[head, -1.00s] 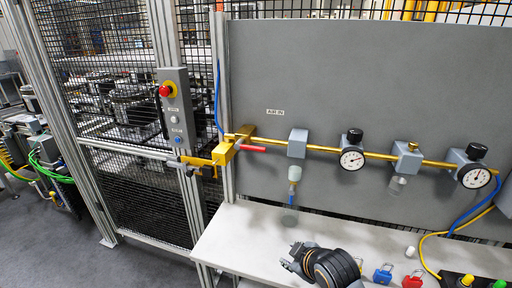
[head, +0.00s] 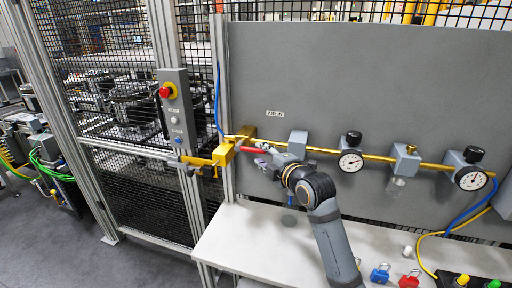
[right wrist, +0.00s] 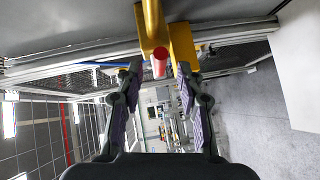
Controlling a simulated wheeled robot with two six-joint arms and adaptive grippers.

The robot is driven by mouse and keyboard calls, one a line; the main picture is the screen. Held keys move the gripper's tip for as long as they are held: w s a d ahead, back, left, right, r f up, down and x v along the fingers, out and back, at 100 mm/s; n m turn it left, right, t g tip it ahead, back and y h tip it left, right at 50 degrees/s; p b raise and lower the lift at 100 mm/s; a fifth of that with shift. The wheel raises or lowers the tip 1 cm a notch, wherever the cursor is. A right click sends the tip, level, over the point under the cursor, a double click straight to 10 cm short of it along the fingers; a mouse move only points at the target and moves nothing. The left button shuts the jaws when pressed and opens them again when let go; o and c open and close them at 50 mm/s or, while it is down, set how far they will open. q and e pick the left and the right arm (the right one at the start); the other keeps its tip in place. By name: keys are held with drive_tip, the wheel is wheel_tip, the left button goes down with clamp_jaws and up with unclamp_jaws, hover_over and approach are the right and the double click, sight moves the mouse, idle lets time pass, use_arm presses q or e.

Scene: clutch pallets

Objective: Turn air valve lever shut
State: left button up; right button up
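The red valve lever (head: 252,149) sticks out to the right from the yellow fitting (head: 224,153) at the left end of the brass pipe, below the AIR IN label. My right gripper (head: 262,145) is at the lever's free end, in front of the grey panel. In the right wrist view the red lever (right wrist: 160,61) shows end-on between the two open fingertips (right wrist: 159,72), with gaps at both sides; the yellow fitting (right wrist: 182,45) is beyond. I cannot tell whether the fingers touch the lever. My left gripper is not in view.
The brass pipe carries grey units and two gauges (head: 350,161) to the right. A white bench (head: 232,238) runs below, with blue (head: 381,273) and red (head: 409,279) padlocks. A control box (head: 175,108) with a red button is on the fence post at left.

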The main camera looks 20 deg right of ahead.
sight(258, 152)
drive_tip(key=p+x, duration=0.1)
drive_tip(key=x, duration=0.3)
drive_tip(key=shift+w, duration=0.25)
drive_tip(key=shift+f, duration=0.1)
clamp_jaws()
